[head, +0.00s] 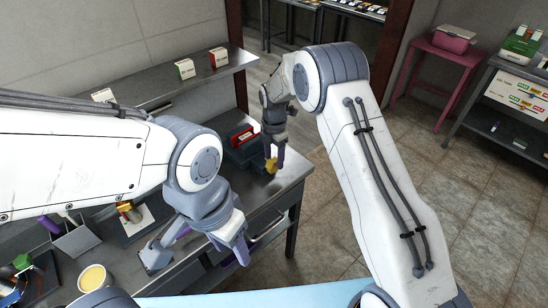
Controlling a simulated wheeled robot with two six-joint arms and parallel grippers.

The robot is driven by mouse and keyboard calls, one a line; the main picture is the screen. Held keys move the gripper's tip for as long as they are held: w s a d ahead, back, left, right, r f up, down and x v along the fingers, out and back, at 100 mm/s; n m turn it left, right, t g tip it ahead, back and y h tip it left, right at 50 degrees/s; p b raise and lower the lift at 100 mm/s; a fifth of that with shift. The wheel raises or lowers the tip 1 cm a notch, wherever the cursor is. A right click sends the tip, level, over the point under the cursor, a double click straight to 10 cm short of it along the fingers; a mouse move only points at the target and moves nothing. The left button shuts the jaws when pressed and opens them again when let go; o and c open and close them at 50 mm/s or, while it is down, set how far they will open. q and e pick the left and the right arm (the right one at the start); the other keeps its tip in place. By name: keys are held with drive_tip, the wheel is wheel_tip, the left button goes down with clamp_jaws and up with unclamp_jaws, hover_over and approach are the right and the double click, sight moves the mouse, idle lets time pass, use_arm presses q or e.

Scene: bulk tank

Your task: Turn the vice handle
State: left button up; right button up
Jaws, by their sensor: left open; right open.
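A dark grey-blue block (242,151) that looks like the vice sits at the right end of the workbench, with a red piece (242,135) on top. A small yellow part (270,165) shows at its right side; I cannot tell whether it is the handle.
A shelf (160,88) with small boxes (185,68) runs along the wall behind the workbench (265,194). A yellow-topped cup (94,278) and small bins stand at the left. A pink table (446,55) and a grey rack stand at right. Tiled floor right of the bench is clear.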

drive_tip(key=shift+f, duration=0.8)
clamp_jaws()
drive_tip(key=shift+s+a+f+t+h+b, duration=0.15)
drive_tip(key=shift+a+t+h+b, duration=0.15)
drive_tip(key=shift+t+h+b, duration=0.55)
drive_tip(key=h+b, duration=0.1)
drive_tip(key=b, duration=0.1)
drive_tip(key=t+h+b, duration=0.1)
drive_tip(key=shift+s+a+f+h+b, duration=0.15)
drive_tip(key=shift+a+f+h+b, duration=0.1)
drive_tip(key=shift+b, duration=0.15)
drive_tip(key=shift+s+r+t+h+b, duration=0.1)
drive_tip(key=shift+r+t+h+b, duration=0.1)
drive_tip(key=shift+t+h+b, duration=0.8)
drive_tip(key=shift+g+y, duration=0.25)
drive_tip(key=shift+y, duration=0.05)
